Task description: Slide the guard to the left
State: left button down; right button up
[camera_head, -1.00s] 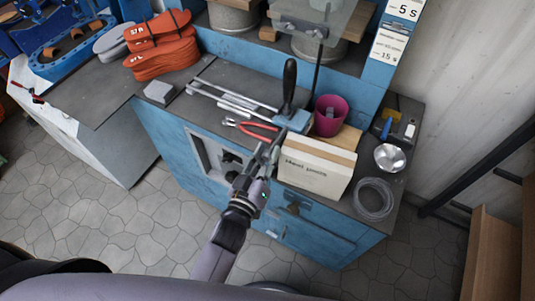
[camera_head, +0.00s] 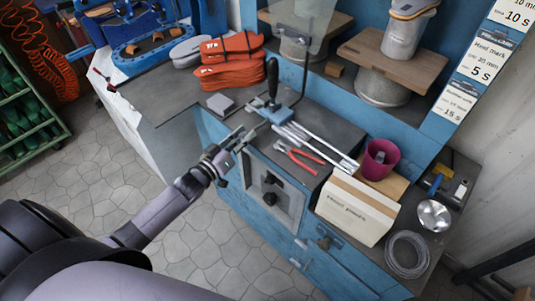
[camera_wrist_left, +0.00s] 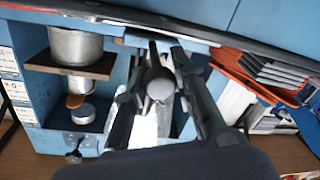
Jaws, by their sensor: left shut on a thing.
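The guard is a clear panel (camera_head: 302,18) on a dark post, rising from a blue carriage block (camera_head: 277,115) with an upright black handle (camera_head: 272,80). The block is at the left end of two metal rails (camera_head: 325,146), which run out to its right. My left gripper (camera_head: 246,137) is at the front left of the block, below the black handle. It is shut on a part of the guard at the block's front. In the left wrist view a rounded grey end (camera_wrist_left: 160,85) shows between the fingers. My right gripper is not in view.
Red-handled pliers (camera_head: 297,153) lie in front of the rails. A pink cup (camera_head: 380,160), a cardboard box (camera_head: 357,208), a metal bowl (camera_head: 433,215) and a wire coil (camera_head: 407,254) stand to the right. A grey block (camera_head: 220,103) and orange soles (camera_head: 231,73) lie to the left.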

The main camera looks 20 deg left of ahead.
pick_arm(q)
jog(key=a, duration=0.2)
jog(key=w+a, duration=0.1)
jog(key=a, duration=0.1)
jog(key=w+a+b, duration=0.1)
jog(key=a, duration=0.1)
jog(key=shift+w, duration=0.1)
jog(key=shift+w+a+r, duration=0.1)
jog(key=shift+a, duration=0.25)
jog(key=c, duration=1.3)
grip_release()
jog(key=shift+a, duration=0.15)
jog(key=shift+c, duration=0.2)
jog(key=shift+o, duration=0.2)
jog(key=v, duration=1.2)
